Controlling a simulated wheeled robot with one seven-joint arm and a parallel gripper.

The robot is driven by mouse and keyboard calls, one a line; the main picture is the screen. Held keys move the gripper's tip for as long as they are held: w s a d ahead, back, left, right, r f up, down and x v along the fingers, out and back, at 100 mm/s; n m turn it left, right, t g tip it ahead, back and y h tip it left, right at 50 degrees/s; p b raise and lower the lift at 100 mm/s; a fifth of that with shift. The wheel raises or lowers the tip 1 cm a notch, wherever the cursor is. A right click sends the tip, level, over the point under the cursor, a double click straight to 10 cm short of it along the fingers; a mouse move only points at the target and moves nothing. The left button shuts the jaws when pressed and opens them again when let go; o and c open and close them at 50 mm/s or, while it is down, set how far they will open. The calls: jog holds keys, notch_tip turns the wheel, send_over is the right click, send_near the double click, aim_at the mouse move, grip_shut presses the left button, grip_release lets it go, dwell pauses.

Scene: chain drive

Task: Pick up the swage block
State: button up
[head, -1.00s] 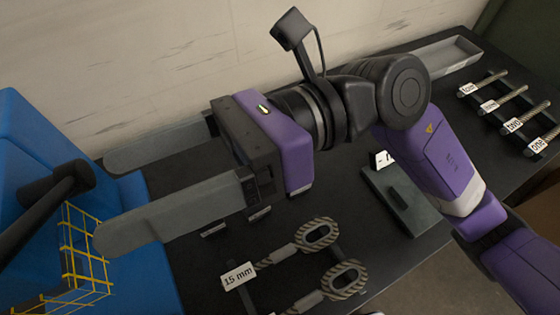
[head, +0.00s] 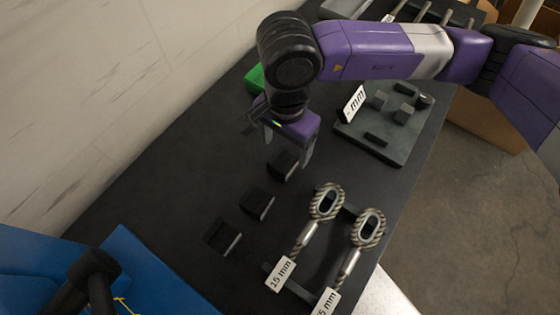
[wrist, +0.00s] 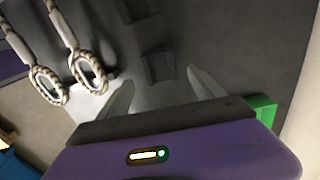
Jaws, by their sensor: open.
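Several small dark blocks or holders stand in a row on the black bench; no label shows which is the swage block. The nearest to my gripper (head: 287,150) is a dark block (head: 284,168), just below the fingers, partly hidden by one. In the wrist view a dark block (wrist: 158,66) lies between and beyond the fingertips (wrist: 160,80), with another dark block (wrist: 138,10) further up. My gripper is open, empty and pointing down. Two more dark blocks, a middle one (head: 257,203) and a left one (head: 223,237), stand clear of it.
Two rope loops (head: 326,203) with 15 mm tags lie right of the blocks. A grey plate (head: 375,145) with small dark parts and a "mm" tag stands behind them. A green object (head: 254,78) is behind my gripper. A blue bin (head: 150,270) is front left; a wall runs along the left.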

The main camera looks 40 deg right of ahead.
aim_at(283, 161)
jog(key=shift+a+f+p, duration=0.15)
jog(key=shift+f+p, duration=0.45)
jog(key=shift+f, duration=1.3)
jog(key=shift+a+f+p, duration=0.1)
jog(key=shift+f+p, duration=0.45)
jog(key=shift+f, duration=1.35)
jog(key=shift+c, duration=0.3)
jog(key=shift+r, duration=0.1)
grip_shut()
